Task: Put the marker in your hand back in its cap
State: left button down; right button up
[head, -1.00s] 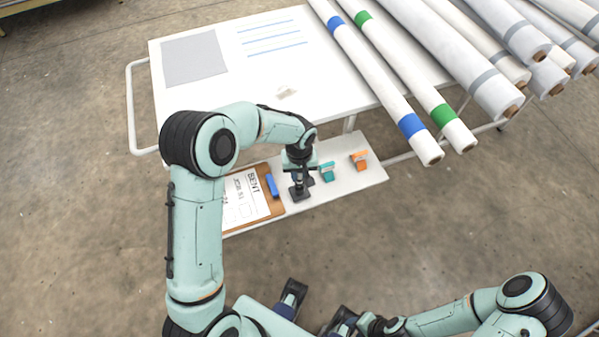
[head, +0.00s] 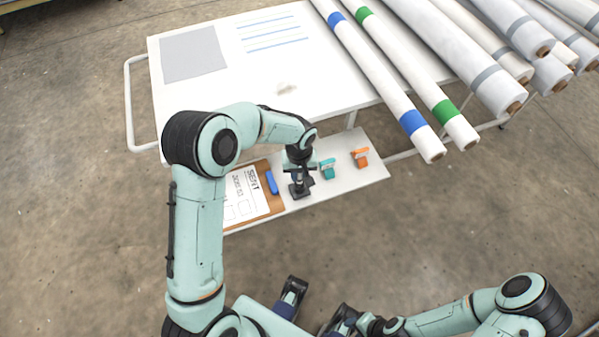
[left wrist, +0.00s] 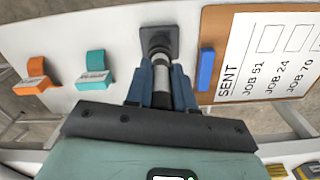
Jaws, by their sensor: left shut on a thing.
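My left gripper (head: 299,176) is shut on the marker and points down over the low shelf. In the left wrist view its blue fingers (left wrist: 162,88) hold the marker (left wrist: 162,72), which shows a pale band and dark parts. The marker's far end overlaps the dark cap holder (left wrist: 158,36), a block with a square base; it also shows in the head view (head: 299,192). I cannot tell whether the marker's tip is inside the cap or just above it. My right gripper (head: 345,320) is at the bottom edge, partly hidden, its jaws unclear.
A clipboard (head: 246,207) with a blue clip (head: 271,182) lies left of the holder. A teal clip-like item (head: 327,168) and an orange one (head: 360,157) stand to its right on the white shelf (head: 345,180). The table above (head: 220,95) carries long rolls (head: 400,100) at right.

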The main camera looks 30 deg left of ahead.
pick_arm(q)
jog(key=shift+f, duration=0.2)
jog(key=c, duration=0.9)
grip_release()
jog(key=shift+r, duration=0.25)
notch_tip(320, 180, up, 13)
jog(key=shift+f+p, duration=0.1)
jog(key=shift+p, duration=0.45)
